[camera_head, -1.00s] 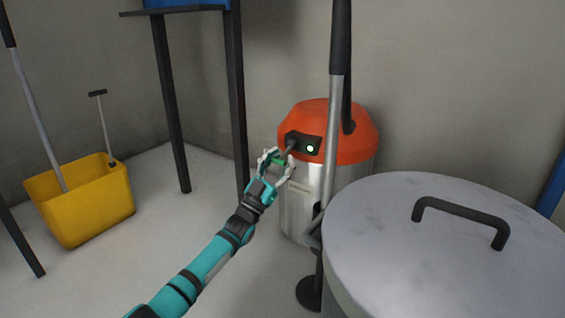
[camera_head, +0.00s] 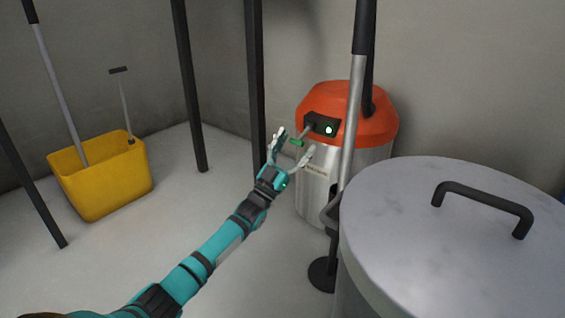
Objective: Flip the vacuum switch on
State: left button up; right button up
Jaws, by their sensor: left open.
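The vacuum has an orange lid (camera_head: 335,97) and a silver body (camera_head: 314,192). It stands on the floor against the wall. A black switch panel (camera_head: 322,123) on the lid shows a glowing whitish-green light (camera_head: 329,130). A small grey lever (camera_head: 306,132) sticks out from the panel's left side, with a green tip (camera_head: 296,142). My left gripper (camera_head: 292,146) is open, its two fingers spread on either side of the green tip. Whether a finger touches it I cannot tell. My right gripper is not in view.
A pole (camera_head: 351,125) stands in front of the vacuum. A large grey drum with a black-handled lid (camera_head: 410,230) fills the lower right. A yellow bucket (camera_head: 103,185) holding tools stands at left. Dark stand legs (camera_head: 257,80) rise behind my gripper. Floor between is clear.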

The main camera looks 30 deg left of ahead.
pick_arm(q)
jog(key=v, duration=1)
jog(key=shift+s+f, duration=0.2)
jog(key=shift+s, duration=0.1)
jog(key=shift+a, duration=0.15)
